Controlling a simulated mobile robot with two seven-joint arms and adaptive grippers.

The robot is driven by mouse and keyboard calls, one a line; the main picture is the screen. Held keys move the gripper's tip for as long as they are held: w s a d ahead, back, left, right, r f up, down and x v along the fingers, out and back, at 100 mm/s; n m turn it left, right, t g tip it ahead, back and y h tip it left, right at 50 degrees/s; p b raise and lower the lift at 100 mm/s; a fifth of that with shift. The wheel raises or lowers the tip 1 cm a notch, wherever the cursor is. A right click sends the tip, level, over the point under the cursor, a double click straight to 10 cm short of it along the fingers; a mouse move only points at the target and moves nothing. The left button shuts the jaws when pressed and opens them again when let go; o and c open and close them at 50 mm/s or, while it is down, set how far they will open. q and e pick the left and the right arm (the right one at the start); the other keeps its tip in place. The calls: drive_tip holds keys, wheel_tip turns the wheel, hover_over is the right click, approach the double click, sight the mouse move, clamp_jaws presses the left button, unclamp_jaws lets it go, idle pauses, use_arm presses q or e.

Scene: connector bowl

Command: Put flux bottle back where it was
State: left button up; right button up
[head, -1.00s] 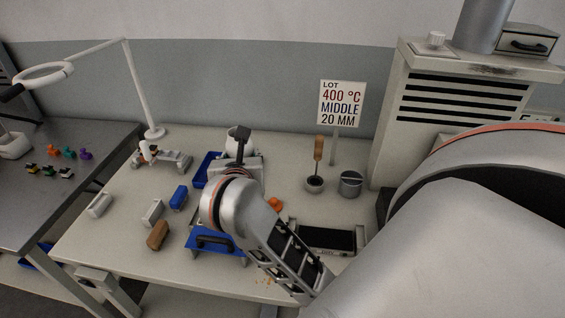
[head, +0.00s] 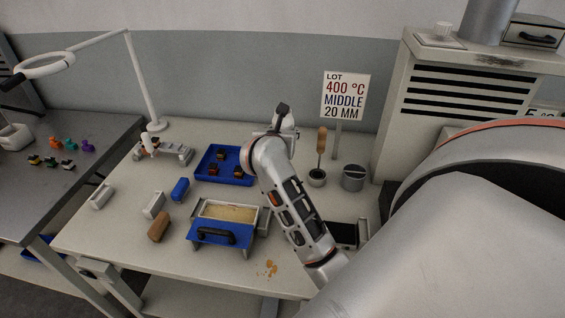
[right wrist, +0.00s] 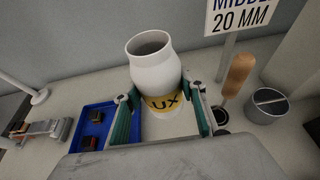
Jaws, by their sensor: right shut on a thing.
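The flux bottle (right wrist: 152,75) is white and open-topped, with a yellow label reading "UX" in the right wrist view. It is upright between the two green-padded fingers of my right gripper (right wrist: 165,118), which is shut on it. In the head view my right gripper (head: 281,122) is over the back middle of the table, right of the blue tray, and mostly hides the bottle. I cannot tell whether the bottle's base touches the table. My left gripper is not in view.
A blue tray (head: 204,175) with several small dark parts lies left of the gripper. A wooden-handled tool in a small pot (head: 317,178), a grey cup (head: 353,178) and a sign (head: 345,97) stand to the right. A blue-fronted box (head: 222,234) is nearer the front.

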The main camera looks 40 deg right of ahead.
wheel_tip(320, 180, down, 12)
drive_tip(key=shift+f+b, duration=0.1)
drive_tip(key=shift+b, duration=0.25)
drive_tip(key=shift+f, duration=0.15)
drive_tip(key=o, duration=1.3)
drive_tip(key=shift+f, duration=0.1)
drive_tip(key=shift+r, duration=0.25)
drive_tip(key=v, duration=1.2)
drive_tip(key=shift+f+b, duration=0.1)
drive_tip(key=shift+b, duration=0.3)
